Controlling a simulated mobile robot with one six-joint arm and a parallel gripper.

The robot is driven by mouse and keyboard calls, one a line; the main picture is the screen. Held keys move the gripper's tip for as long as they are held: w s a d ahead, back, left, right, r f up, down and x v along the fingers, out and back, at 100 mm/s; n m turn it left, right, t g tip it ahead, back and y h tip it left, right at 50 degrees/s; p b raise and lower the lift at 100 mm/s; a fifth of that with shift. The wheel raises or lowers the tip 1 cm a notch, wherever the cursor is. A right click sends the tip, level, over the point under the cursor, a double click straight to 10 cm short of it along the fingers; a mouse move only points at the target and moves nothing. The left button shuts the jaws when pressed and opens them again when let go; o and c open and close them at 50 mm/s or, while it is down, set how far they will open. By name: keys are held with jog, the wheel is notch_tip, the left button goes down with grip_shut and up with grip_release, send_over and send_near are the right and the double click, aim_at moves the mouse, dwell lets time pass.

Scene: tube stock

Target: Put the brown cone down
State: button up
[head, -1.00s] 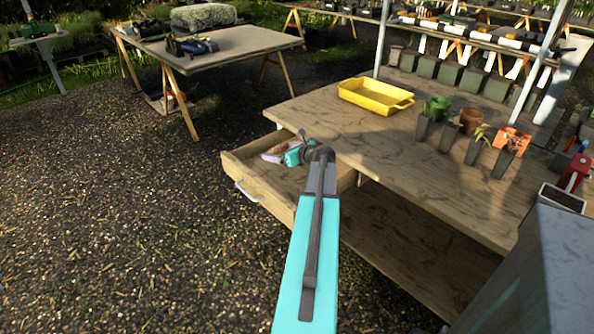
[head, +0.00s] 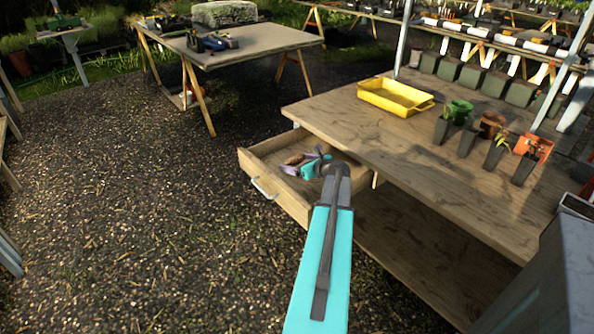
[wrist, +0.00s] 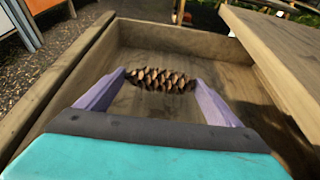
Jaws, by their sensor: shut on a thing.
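The brown cone (wrist: 160,80) lies crosswise between the two purple fingers of my gripper (wrist: 162,88) in the wrist view, its scales clearly visible. My gripper is shut on it. In the head view my gripper (head: 304,163) is over the inside of the open wooden drawer (head: 262,186), with the cone (head: 293,159) partly hidden by the fingers and wrist. The drawer floor (wrist: 205,75) shows behind and around the cone. I cannot tell whether the cone touches the floor.
The drawer is pulled out from under a wooden bench (head: 400,150). The benchtop edge (wrist: 270,50) overhangs at the right in the wrist view. The drawer appears otherwise empty.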

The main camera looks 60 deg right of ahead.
jog(key=shift+f, duration=1.85)
jog(key=shift+f, duration=0.15)
jog(key=o, duration=0.9)
jog(key=shift+r, duration=0.2)
jog(key=v, duration=0.6)
jog(key=shift+s+a+b, duration=0.1)
jog(key=shift+s+b, duration=0.2)
jog(key=shift+s+a+r, duration=0.15)
jog(key=shift+s+r, duration=0.1)
jog(key=shift+s, duration=0.15)
